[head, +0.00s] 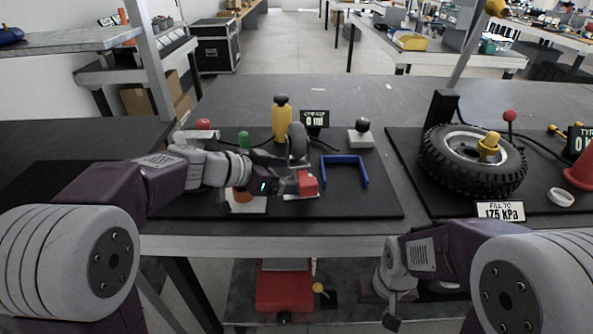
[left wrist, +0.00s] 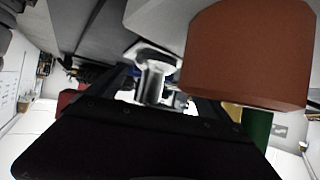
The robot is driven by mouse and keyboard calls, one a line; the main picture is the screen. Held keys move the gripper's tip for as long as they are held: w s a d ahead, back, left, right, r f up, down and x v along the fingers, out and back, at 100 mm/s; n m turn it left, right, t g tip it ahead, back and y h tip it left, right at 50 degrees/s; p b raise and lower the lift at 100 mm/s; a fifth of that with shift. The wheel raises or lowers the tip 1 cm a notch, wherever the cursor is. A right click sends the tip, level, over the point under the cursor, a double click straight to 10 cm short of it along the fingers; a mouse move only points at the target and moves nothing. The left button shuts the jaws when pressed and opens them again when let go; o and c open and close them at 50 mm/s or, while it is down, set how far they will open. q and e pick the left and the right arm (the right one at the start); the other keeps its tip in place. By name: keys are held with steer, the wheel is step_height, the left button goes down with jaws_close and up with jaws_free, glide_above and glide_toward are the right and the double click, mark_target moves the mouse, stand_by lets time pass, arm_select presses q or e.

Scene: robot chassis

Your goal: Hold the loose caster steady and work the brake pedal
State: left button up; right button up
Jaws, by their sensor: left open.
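A dark caster wheel (head: 298,140) stands on the black mat, beyond my left gripper. A red block (head: 307,183), which may be the brake pedal, sits on a grey plate just right of my left gripper (head: 278,186). The left gripper is open; I cannot tell if it touches the block.
A tyre (head: 460,175) lies on the right mat. A red box (head: 284,288) sits on the lower shelf.

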arm_select(q)
steer(key=shift+w+d+f, duration=0.1)
steer(key=shift+w+d, duration=0.05)
steer(key=shift+d, duration=0.1)
steer(key=c, duration=1.8)
